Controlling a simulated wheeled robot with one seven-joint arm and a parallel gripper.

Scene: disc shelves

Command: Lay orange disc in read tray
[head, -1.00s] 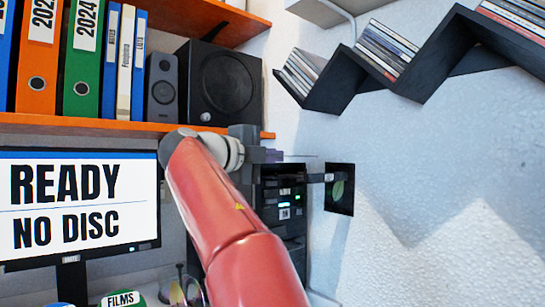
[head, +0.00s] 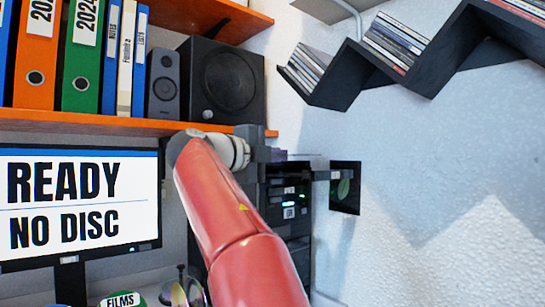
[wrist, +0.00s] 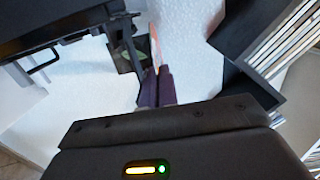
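The orange disc (wrist: 154,48) shows in the wrist view as a thin, nearly edge-on strip rising from between my purple fingertips. My gripper (wrist: 157,88) is shut on it. In the head view my gripper (head: 277,155) is in front of the black drive tower; the disc cannot be made out there. A dark tray with a small pale label (head: 335,174) sticks out to the right from the tower's upper part. I cannot read the label clearly. In the wrist view a dark part (wrist: 120,35) beside the disc seems to be this tray; the disc appears above or beside it.
The drive tower (head: 288,205) has green lights. A dark square with a green mark (head: 345,188) is at the wall behind the tray. A monitor (head: 80,208) reads "READY NO DISC". An orange shelf (head: 90,124) holds binders and speakers. Zigzag disc shelves (head: 430,75) hang upper right.

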